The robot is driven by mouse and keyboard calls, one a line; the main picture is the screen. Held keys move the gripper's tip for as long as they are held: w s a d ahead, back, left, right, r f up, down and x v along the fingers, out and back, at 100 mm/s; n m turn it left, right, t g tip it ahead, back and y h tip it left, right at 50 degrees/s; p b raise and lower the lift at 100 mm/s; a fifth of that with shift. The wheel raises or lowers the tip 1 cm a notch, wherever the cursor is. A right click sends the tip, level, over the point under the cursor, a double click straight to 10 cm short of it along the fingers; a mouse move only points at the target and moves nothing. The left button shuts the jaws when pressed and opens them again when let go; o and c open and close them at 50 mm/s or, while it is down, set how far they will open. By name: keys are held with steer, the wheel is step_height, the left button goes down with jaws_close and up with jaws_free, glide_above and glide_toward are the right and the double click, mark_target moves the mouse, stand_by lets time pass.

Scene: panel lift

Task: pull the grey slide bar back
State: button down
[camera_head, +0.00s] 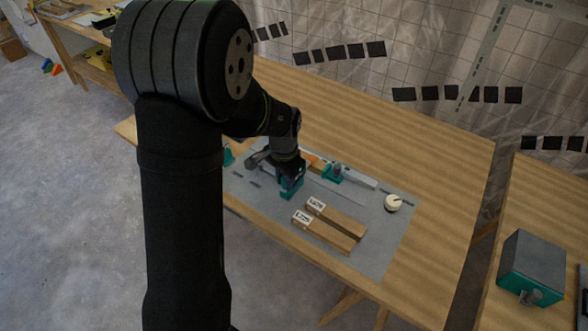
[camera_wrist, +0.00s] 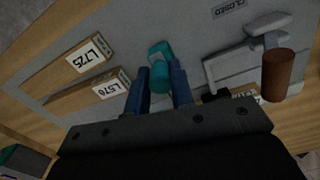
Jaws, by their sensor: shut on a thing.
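My gripper (camera_wrist: 161,82) points down at the grey panel and is shut on a teal knob (camera_wrist: 160,75), which stands on a teal base. In the head view my gripper (camera_head: 291,180) is over a teal block (camera_head: 291,191) near the panel's middle, and its fingertips are partly hidden. A grey bar (camera_head: 360,180) runs along the back of the panel, partly hidden by my arm. In the wrist view a grey bar with a bent arm (camera_wrist: 235,63) lies right of my gripper, apart from the fingers. A brown cylinder (camera_wrist: 278,75) stands beside that arm.
Two labelled wooden strips (camera_head: 330,228) lie on the panel (camera_head: 385,245) in front of my gripper. A second teal block (camera_head: 332,175) is just behind it, and a cream round knob (camera_head: 392,203) is at the right. The wooden table (camera_head: 440,200) is clear beyond the panel.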

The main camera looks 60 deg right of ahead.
steer(key=shift+a, duration=0.95)
steer(key=c, duration=1.3)
jaws_free()
steer(key=shift+o, duration=0.2)
steer(key=shift+r, duration=0.15)
step_height(320, 180, up, 17)
